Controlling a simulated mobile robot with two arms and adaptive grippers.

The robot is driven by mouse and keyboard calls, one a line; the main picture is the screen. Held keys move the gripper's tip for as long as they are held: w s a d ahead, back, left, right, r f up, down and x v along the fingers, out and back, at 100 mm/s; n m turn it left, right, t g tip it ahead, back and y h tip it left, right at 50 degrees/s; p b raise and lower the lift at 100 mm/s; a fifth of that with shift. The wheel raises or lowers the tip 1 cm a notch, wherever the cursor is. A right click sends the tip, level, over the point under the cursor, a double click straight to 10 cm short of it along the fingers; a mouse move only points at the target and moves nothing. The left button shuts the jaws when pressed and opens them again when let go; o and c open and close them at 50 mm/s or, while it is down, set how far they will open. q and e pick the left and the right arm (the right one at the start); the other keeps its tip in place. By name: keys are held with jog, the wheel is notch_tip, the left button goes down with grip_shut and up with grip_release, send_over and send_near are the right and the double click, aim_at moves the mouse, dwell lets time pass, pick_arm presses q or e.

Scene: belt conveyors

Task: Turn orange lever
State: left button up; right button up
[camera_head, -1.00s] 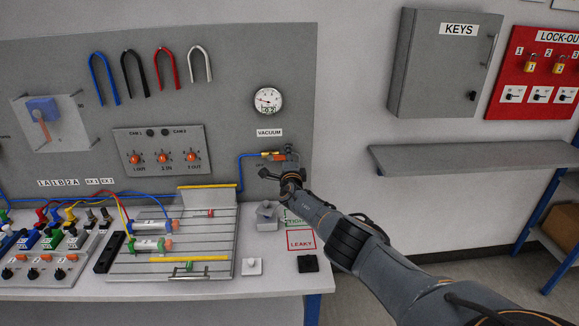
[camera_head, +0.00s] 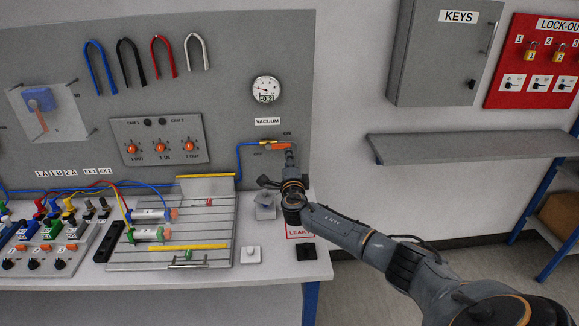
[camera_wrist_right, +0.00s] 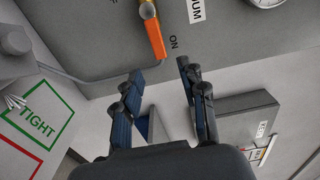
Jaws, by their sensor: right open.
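The orange lever (camera_head: 281,146) sits on the small brass valve on the grey panel, below the VACUUM label. In the head view it points right. In the right wrist view the lever (camera_wrist_right: 154,38) runs down from its round pivot, its free end beside the word ON. My right gripper (camera_wrist_right: 160,74) is open and empty, its fingertips apart from the lever and a little short of its free end. In the head view my right gripper (camera_head: 290,156) is just below the lever, its fingers small and hard to make out. My left gripper is not in view.
A round gauge (camera_head: 266,89) is above the valve, and a blue hose (camera_head: 239,160) runs from it. A grey block (camera_head: 265,207) and a slotted board (camera_head: 215,220) are on the bench below. A grey shelf (camera_head: 470,145) and key cabinet (camera_head: 445,60) are at right.

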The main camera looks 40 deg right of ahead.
jog(key=shift+v, duration=1.25)
